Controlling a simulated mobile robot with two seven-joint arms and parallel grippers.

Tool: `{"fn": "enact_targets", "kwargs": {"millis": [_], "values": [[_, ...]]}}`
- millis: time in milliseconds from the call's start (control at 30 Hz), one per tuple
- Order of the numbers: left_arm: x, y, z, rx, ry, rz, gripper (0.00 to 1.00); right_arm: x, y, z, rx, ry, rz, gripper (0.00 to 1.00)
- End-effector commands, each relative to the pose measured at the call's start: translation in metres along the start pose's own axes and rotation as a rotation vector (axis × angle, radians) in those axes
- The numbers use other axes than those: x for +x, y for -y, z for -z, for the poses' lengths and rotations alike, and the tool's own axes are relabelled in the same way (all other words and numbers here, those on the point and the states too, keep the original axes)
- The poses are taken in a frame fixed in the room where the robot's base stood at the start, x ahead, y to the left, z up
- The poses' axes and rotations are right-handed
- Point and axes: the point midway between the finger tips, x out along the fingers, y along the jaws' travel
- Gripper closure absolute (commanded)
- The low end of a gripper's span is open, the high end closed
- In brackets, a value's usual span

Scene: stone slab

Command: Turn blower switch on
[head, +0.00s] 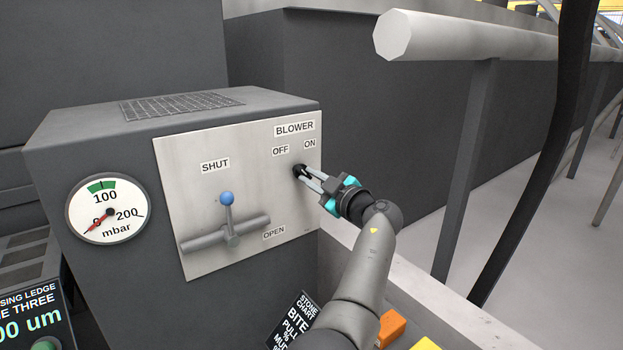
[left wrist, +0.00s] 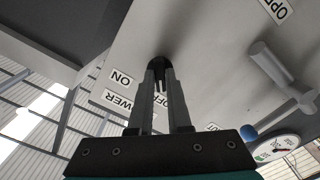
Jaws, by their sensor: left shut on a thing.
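The black blower switch (head: 299,169) sits on the light metal panel (head: 180,160) below the BLOWER label (head: 295,128), with the OFF label (head: 281,151) to its upper left and the ON label (head: 310,143) to its upper right. My left gripper (head: 305,174) is at the panel, its two fingers shut on the switch. The left wrist view shows the dark switch (left wrist: 160,65) between the fingertips (left wrist: 163,78). The fingers cover part of it, so I cannot tell which label it points to.
A valve handle with a blue knob (head: 227,198) stands up towards the SHUT label, left of my gripper. A round pressure gauge (head: 104,210) has its red needle near 0. A thick grey rail (head: 465,37) on posts runs at the upper right.

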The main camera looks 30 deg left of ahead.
Motion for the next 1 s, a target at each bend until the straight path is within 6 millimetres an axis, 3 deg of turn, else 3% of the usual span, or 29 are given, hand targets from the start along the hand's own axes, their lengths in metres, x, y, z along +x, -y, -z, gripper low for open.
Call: {"fn": "enact_targets", "kwargs": {"millis": [267, 600, 1000], "values": [[0.001, 0.001, 0.000, 0.109, -0.003, -0.003, 1.00, -0.018, -0.001, 0.007, 0.000, -0.030, -0.001, 0.15], [0.001, 0.001, 0.000, 0.402, -0.003, -0.002, 1.00, -0.048, -0.002, 0.016, 0.002, -0.075, -0.004, 0.15], [0.001, 0.000, 0.002, 0.784, -0.004, 0.000, 1.00, -0.049, -0.002, 0.016, 0.002, -0.071, -0.005, 0.15]]}}
